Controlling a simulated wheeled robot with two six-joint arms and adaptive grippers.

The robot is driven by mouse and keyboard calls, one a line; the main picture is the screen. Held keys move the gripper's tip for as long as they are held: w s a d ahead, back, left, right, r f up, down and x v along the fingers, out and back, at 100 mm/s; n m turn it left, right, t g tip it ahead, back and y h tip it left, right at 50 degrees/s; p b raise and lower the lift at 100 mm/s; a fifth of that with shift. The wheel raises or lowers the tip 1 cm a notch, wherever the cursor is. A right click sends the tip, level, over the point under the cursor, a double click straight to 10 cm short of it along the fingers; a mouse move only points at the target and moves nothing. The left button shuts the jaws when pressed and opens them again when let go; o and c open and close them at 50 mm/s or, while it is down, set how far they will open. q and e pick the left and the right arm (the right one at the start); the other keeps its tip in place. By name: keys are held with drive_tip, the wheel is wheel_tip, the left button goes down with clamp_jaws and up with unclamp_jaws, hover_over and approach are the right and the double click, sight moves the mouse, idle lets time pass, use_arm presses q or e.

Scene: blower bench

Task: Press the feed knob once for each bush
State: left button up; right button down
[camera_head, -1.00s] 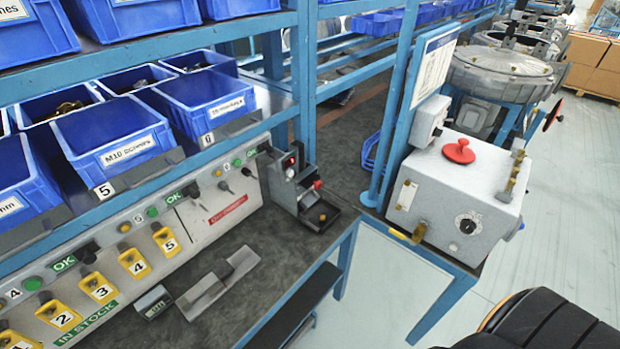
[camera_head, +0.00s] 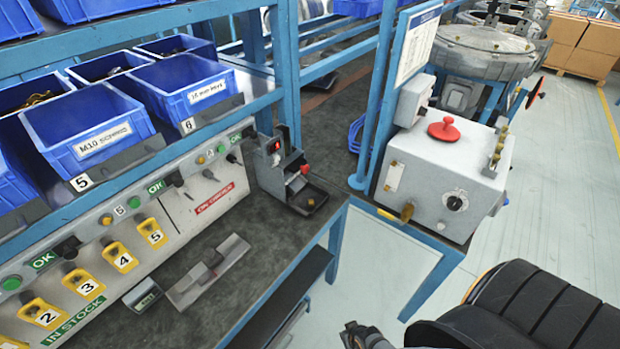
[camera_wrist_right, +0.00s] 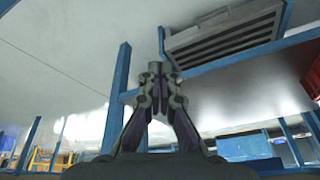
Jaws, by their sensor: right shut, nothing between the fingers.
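A small grey dispenser unit (camera_head: 283,172) stands at the bench's right end. It has a lit red display, a red knob (camera_head: 304,168) on its side and a dark tray (camera_head: 322,192) in front. A small orange-brown piece (camera_head: 311,201) shows in the tray; I cannot tell if it is a bush. No label shows which control is the feed knob. My right gripper (camera_head: 360,336) is partly in view at the bottom edge, low and well apart from the dispenser. In the right wrist view its fingers (camera_wrist_right: 155,72) are shut and empty. My left gripper is not in view.
A grey box (camera_head: 440,180) with a red mushroom button (camera_head: 443,130) and black dial (camera_head: 454,203) stands on a blue stand to the right. Blue bins (camera_head: 88,125) line the shelf. Metal blocks (camera_head: 207,272) lie on the bench. The floor between is clear.

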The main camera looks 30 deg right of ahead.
drive_tip(key=w+a+r+m+t+y+b, duration=0.1)
drive_tip(key=w+a+r+t+y, duration=0.15)
drive_tip(key=w+r, duration=0.65)
drive_tip(key=w+a+r+m+t+y+b, duration=0.1)
drive_tip(key=w+a+r+t, duration=0.3)
drive_tip(key=r, duration=0.8)
drive_tip(key=w+a+r+m+t+y+b, duration=0.1)
drive_tip(key=w+a+r+t, duration=0.15)
drive_tip(key=w+r, duration=0.7)
drive_tip(key=w+d+r+m+t+h, duration=0.2)
drive_tip(key=d+r+m+t, duration=0.15)
drive_tip(key=r+m, duration=0.35)
drive_tip(key=d+r+m+h, duration=0.2)
drive_tip(key=d+m+h, duration=0.7)
drive_tip(key=d+m, duration=0.2)
